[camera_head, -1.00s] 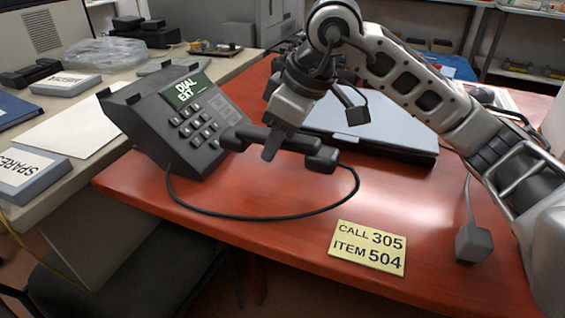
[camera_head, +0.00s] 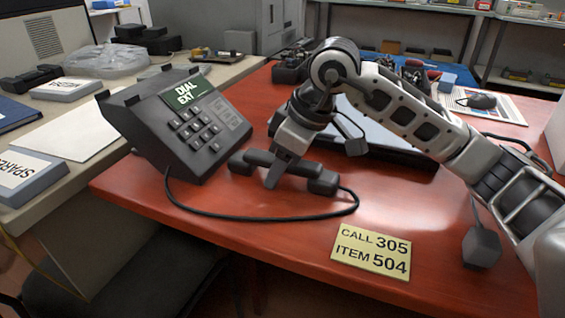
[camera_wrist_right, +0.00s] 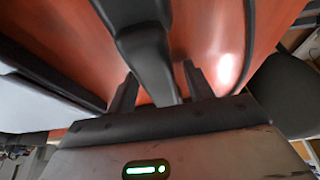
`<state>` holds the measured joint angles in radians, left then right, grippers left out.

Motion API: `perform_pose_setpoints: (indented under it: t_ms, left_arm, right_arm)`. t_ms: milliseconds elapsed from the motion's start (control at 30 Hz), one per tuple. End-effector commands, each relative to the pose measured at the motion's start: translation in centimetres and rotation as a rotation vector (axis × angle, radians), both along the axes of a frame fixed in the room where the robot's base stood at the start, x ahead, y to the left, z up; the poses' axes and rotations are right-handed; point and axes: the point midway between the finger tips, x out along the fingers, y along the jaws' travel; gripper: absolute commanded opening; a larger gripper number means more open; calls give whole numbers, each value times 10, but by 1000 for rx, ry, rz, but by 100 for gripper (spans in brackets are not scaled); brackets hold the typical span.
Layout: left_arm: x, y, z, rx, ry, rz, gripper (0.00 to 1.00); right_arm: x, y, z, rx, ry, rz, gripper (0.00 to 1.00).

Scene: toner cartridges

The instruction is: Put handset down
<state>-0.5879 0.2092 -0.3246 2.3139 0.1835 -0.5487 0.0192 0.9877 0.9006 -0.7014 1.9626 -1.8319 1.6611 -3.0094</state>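The dark handset (camera_head: 318,182) lies level, low over or on the red desk in front of the desk phone (camera_head: 185,128). My right gripper (camera_head: 279,172) is above it, with its fingers straddling the handset's bar. In the right wrist view the bar (camera_wrist_right: 148,50) runs between the two fingers (camera_wrist_right: 160,88), with thin strips of red desk showing on both sides, so the fingers look apart from it. The phone's screen reads DIAL EXT. My left gripper is out of view.
The handset's black cord (camera_head: 260,217) loops over the desk front. The desk between the cord and the note is clear.

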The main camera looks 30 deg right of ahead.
Motion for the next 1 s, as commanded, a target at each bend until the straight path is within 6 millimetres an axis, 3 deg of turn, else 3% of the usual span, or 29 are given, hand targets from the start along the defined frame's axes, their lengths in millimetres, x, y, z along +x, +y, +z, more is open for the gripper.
perform_pose_setpoints:
  t_ms: [400, 800, 1000]
  left_arm:
    - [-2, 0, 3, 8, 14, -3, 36]
    - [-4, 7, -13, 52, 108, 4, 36]
    - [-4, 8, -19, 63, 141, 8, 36]
  right_arm:
    - [-1, -2, 11, 0, -2, -2, 52]
    - [-25, -22, 87, -1, -4, -2, 52]
    - [-33, -29, 110, 0, 0, -1, 52]
